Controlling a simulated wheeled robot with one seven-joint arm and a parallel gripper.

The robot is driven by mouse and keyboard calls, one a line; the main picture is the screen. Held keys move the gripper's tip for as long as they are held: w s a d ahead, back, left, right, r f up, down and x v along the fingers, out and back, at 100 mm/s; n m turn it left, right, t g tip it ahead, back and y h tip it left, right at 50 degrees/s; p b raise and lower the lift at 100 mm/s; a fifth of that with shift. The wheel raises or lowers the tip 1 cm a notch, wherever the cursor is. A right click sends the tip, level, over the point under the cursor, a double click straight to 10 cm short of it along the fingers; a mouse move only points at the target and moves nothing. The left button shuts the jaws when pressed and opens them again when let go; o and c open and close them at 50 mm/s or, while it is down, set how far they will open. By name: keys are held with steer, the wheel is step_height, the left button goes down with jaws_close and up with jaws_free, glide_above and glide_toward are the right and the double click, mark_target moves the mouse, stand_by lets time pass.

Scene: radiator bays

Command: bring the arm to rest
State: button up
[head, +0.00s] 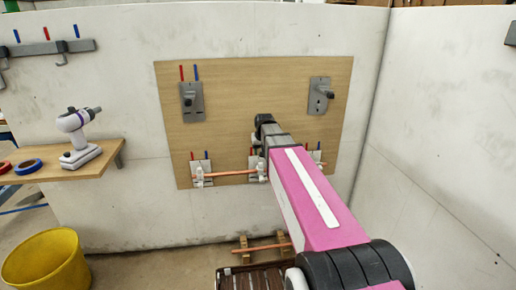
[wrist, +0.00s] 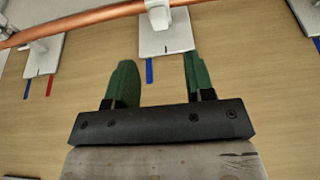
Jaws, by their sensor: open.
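My gripper shows in the wrist view (wrist: 157,82) with its two green fingers apart and nothing between them. It faces the wooden board (wrist: 265,140), close to a white bracket plate (wrist: 168,42) with a blue strip below it in that view. A copper pipe (wrist: 90,22) runs past the fingertips, held in a white clip, apart from the fingers. In the head view my pink arm reaches out to the board (head: 225,120), and its end hides part of the lower middle bracket. The fingers are hidden there. The copper pipe (head: 225,174) lies across the lower brackets.
Two grey brackets (head: 191,102) (head: 320,97) are on the upper board. A drill (head: 78,135) and tape rolls (head: 28,166) are on a wooden shelf (head: 75,172) at left. A yellow bucket (head: 45,265) and a slatted crate (head: 250,278) are below. A white wall (head: 440,150) closes the right side.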

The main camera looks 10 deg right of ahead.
steer(key=s+f+g, duration=0.2)
steer(key=s+f, duration=0.6)
steer(key=s, duration=0.4)
steer(key=s+f+g, duration=0.1)
steer(key=s+f, duration=0.7)
steer(key=s, duration=0.3)
steer(key=shift+s+f+g, duration=0.25)
steer(key=shift+s+g, duration=0.1)
steer(key=shift+g, duration=0.05)
